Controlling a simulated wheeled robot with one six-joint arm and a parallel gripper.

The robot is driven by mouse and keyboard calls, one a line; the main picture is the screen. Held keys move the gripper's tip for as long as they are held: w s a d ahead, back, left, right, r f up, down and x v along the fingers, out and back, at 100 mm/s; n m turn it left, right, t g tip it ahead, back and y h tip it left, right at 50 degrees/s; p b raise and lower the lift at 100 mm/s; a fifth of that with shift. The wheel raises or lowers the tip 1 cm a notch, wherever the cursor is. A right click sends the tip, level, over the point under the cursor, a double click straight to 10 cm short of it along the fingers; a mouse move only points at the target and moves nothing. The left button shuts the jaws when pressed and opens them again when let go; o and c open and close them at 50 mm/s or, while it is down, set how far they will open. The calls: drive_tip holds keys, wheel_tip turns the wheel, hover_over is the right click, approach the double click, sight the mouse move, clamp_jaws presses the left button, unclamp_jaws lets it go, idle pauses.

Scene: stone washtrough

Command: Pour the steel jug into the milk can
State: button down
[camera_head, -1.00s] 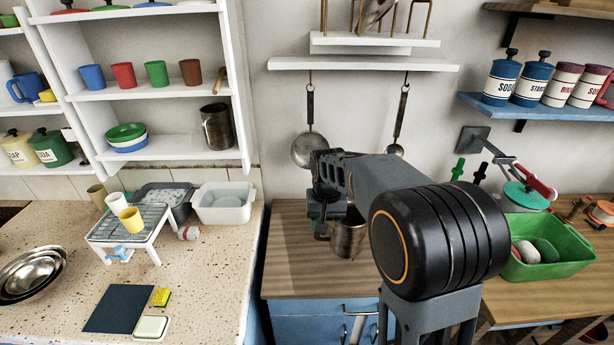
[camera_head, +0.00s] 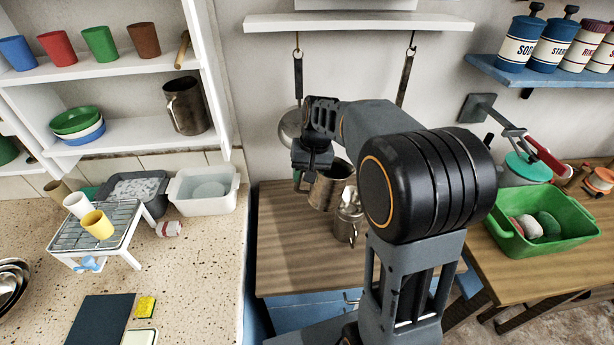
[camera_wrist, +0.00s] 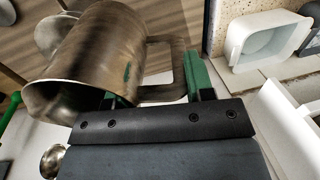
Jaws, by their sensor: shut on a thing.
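My gripper (camera_head: 302,176) is shut on the handle of the steel jug (camera_head: 328,188), a worn brownish-grey metal vessel. In the wrist view the jug (camera_wrist: 98,52) fills the upper left, with its mouth toward the lower left and its handle between the green fingers (camera_wrist: 158,86). The jug is above the wooden worktop, close to upright in the head view. A shiny metal vessel (camera_head: 347,222), likely the milk can, stands on the worktop just right of and below the jug, partly hidden by my arm. Whether the two touch is unclear. The jug's contents are hidden.
A second steel jug (camera_head: 186,106) stands on the white shelf (camera_head: 145,137). Pans hang on the wall behind my gripper. A white basin (camera_head: 203,191) and a rack with cups (camera_head: 100,232) are at left. A green tub (camera_head: 542,235) is at right. The worktop's front left is clear.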

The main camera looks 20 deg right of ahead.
drive_tip(key=shift+d+r+y, duration=0.1)
drive_tip(key=shift+r+y, duration=0.5)
drive_tip(key=shift+r, duration=0.1)
idle(0.4)
drive_tip(key=shift+s+d+r+t+y+b, duration=0.1)
drive_tip(key=shift+d+r+t+y+b, duration=0.15)
drive_tip(key=shift+y, duration=0.3)
drive_tip(key=shift+s+d+r+t+y+b, duration=0.15)
drive_tip(key=shift+r+y+b, duration=0.2)
drive_tip(key=shift+y, duration=0.2)
drive_tip(key=shift+d+y, duration=0.1)
drive_tip(key=shift+y, duration=0.2)
drive_tip(key=shift+d+r+y, duration=0.15)
drive_tip(key=shift+r+y, duration=0.1)
drive_tip(key=shift+y, duration=0.05)
idle(0.4)
drive_tip(key=shift+s+d+r+t+y+b, duration=0.15)
drive_tip(key=shift+d+y+b, duration=0.25)
drive_tip(key=shift+y, duration=0.2)
drive_tip(key=shift+d+r+t+y+b, duration=0.15)
drive_tip(key=shift+d+y+b, duration=0.2)
drive_tip(key=shift+y, duration=0.25)
idle(1.1)
drive_tip(key=shift+d, duration=0.2)
idle(0.5)
